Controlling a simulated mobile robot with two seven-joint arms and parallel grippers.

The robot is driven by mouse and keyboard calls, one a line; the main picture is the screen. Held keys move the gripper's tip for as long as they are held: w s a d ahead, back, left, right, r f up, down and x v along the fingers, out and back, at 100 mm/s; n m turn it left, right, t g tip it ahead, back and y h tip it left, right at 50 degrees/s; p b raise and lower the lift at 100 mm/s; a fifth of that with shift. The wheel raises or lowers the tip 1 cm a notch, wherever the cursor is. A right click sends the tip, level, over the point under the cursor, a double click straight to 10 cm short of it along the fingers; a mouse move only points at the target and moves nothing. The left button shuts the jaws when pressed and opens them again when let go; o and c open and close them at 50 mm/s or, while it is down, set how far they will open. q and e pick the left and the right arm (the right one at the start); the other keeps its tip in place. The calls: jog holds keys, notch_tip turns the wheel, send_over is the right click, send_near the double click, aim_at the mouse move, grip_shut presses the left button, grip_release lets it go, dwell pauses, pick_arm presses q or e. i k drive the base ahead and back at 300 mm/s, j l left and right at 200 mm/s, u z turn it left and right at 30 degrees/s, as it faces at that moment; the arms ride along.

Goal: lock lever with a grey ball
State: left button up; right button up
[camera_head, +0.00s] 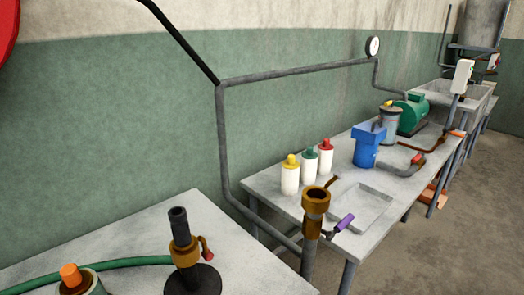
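I cannot make out a lever with a grey ball in the head view. A short lever with a red end (207,253) sticks out from the brass collar (184,252) of a dark upright pipe on the near table. A purple-handled lever (343,223) is beside the brass pipe fitting (316,198) at the front of the second table. A small brown lever (332,181) rises behind that fitting. Neither of my grippers is in view.
The near table (125,225) also holds an orange-capped container (70,275) and a green hose (125,262). White bottles (290,178), a blue container (366,148), a shallow tray (360,205) and a green machine (410,114) stand on the second table. Floor is clear at right.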

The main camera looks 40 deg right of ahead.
aim_at(339, 175)
jog(key=l+z, duration=0.25)
jog(key=z, duration=0.2)
jog(key=l+z, duration=0.25)
jog(key=z, duration=0.25)
jog(key=l+z, duration=0.3)
jog(key=z, duration=0.15)
